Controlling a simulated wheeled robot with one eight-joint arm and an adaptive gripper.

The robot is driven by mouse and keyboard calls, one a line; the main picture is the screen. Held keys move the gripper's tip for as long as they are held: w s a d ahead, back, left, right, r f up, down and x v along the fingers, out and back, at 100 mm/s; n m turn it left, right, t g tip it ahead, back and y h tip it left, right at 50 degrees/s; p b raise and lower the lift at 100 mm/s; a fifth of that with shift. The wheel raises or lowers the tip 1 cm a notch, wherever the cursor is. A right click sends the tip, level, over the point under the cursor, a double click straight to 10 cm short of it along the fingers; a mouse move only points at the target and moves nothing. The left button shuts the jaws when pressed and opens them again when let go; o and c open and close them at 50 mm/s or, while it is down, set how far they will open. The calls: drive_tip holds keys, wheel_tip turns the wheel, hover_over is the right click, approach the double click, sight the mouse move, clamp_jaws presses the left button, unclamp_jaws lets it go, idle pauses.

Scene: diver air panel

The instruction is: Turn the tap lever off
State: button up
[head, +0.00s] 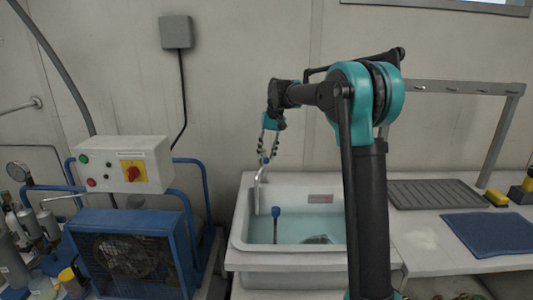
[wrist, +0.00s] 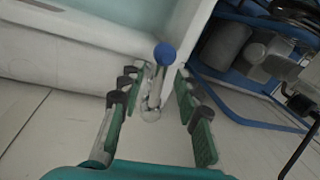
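The tap (head: 258,183) rises at the back left of the sink, with a bent metal spout. In the wrist view its metal lever (wrist: 155,88) ends in a blue knob (wrist: 165,54). My gripper (head: 267,152) points down over the tap from above. In the wrist view my gripper (wrist: 156,76) is open, with green-padded fingers on both sides of the lever. I see gaps between the lever and the pads, so no grip shows. In the head view the lever is small and partly hidden by the fingers.
The white sink (head: 240,235) holds water and an upright blue-topped post (head: 276,213). A blue-framed compressor (head: 125,245) with a control box (head: 125,163) stands left. A grey drainer (head: 437,194) and blue mat (head: 490,233) lie right. The wall is close behind the tap.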

drive_tip(key=shift+c, duration=0.4)
clamp_jaws()
drive_tip(key=w+d+n+g+h, duration=0.1)
drive_tip(key=w+d+n, duration=0.3)
drive_tip(key=n, duration=1.2)
drive_tip(key=shift+w+d+g+h, duration=0.35)
drive_tip(key=shift+w+h, duration=0.25)
drive_tip(key=shift+w, duration=0.75)
